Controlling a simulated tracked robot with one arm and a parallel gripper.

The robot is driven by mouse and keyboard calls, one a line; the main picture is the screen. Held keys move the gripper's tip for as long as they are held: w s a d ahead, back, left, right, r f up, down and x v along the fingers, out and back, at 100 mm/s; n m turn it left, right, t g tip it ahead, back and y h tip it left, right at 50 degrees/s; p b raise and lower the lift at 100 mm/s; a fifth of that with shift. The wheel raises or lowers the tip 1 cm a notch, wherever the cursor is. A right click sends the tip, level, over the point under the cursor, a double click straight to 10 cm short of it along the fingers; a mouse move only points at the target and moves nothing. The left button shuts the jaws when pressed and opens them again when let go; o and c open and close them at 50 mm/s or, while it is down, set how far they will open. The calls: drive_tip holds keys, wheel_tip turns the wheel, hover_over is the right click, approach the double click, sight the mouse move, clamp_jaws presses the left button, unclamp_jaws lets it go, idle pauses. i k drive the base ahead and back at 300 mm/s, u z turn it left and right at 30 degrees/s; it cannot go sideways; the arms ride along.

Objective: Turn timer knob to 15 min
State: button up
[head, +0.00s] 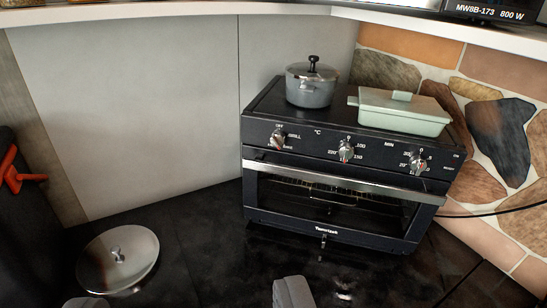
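The timer knob (418,164) is the rightmost of three silver knobs on the front panel of a black toaster oven (335,175). "MIN" is printed to its left, with a 0 above it; its exact setting is too small to read. The middle knob (346,152) has temperature marks and the left knob (278,138) has grill marks. My gripper (188,298) shows at the bottom edge as two grey fingertips set wide apart, with nothing visible between them. It is well in front of the oven and to the lower left of the timer knob, touching nothing visible.
A grey lidded pot (310,88) and a pale green lidded dish (403,112) stand on the oven. A round metal lid (118,259) lies on the dark counter at the lower left. A white shelf (200,10) runs overhead. A stone-patterned wall (500,130) is close on the right.

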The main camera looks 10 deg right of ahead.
sight(418, 163)
drive_tip(key=k, duration=1.25)
drive_tip(key=u, duration=0.55)
drive_tip(key=i, duration=1.5)
drive_tip(key=z, duration=0.65)
